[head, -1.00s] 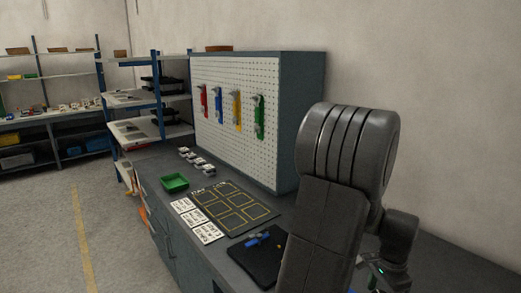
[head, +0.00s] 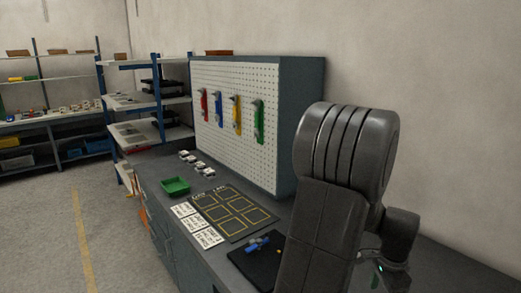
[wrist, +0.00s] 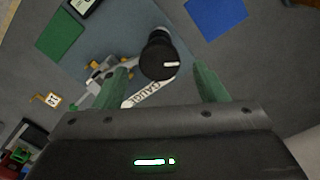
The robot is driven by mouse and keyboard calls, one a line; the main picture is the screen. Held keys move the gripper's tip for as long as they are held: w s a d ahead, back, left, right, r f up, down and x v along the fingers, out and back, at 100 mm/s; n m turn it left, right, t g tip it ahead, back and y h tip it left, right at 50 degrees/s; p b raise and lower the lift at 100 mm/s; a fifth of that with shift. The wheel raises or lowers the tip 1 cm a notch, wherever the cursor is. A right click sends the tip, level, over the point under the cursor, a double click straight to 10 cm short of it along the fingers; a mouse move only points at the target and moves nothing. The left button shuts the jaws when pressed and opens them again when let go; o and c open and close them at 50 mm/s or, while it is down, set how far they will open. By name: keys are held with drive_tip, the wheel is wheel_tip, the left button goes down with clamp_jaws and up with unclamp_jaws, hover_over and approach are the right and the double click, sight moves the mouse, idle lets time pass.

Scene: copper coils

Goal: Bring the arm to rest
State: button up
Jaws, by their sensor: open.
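My arm (head: 335,200) stands folded at the right of the head view, above the workbench (head: 440,259). Its end, with a small green light, shows low at the right, partly hidden behind the arm. In the wrist view my gripper (wrist: 162,76) is open, with its two green fingers well apart. A black round knob-like thing (wrist: 158,58) with a white mark shows between the fingers, beyond them. I cannot tell its distance, but nothing looks gripped.
A pegboard (head: 240,110) with coloured tools stands behind the bench. A green tray (head: 175,186), a black mat with yellow outlines (head: 234,212), white cards (head: 197,225) and a dark tray (head: 262,266) lie on the bench. The floor at left is clear.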

wheel_tip(320, 180, down, 3)
drive_tip(key=shift+b, duration=0.8)
drive_tip(key=n, duration=2.4)
drive_tip(key=shift+n, duration=0.3)
drive_tip(key=shift+a, duration=0.15)
